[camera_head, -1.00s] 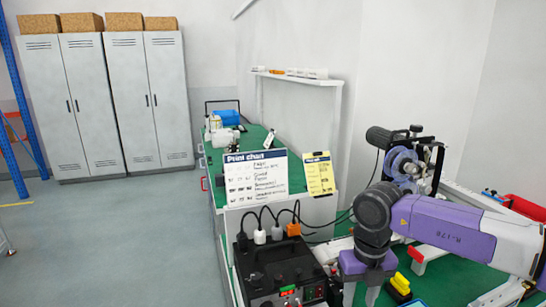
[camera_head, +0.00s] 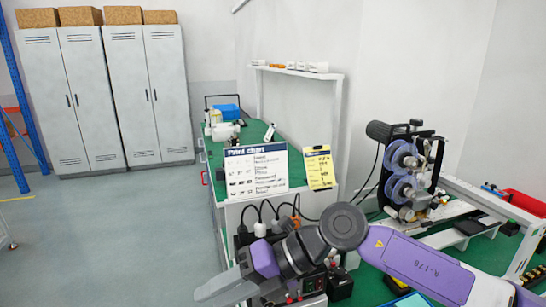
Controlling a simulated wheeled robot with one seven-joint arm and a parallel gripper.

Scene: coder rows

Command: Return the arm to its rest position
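My arm reaches in from the lower right of the head view, with a purple link (camera_head: 420,266) marked A-178 and a dark grey round joint (camera_head: 343,227). My gripper (camera_head: 222,288) is at the bottom, left of centre, and points to the left. Its grey fingers are seen from the side and overlap, so the gap between them does not show. No object shows in its grip. The gripper and wrist are in front of the black box with plugged cables (camera_head: 312,283) and hide much of it.
A coder machine with blue reels (camera_head: 403,160) stands at the right, beside a white rail (camera_head: 480,197). A print chart (camera_head: 256,172) and a yellow card (camera_head: 319,168) stand behind the arm. A red bin (camera_head: 523,202) is at the far right. Open floor (camera_head: 120,245) lies at the left.

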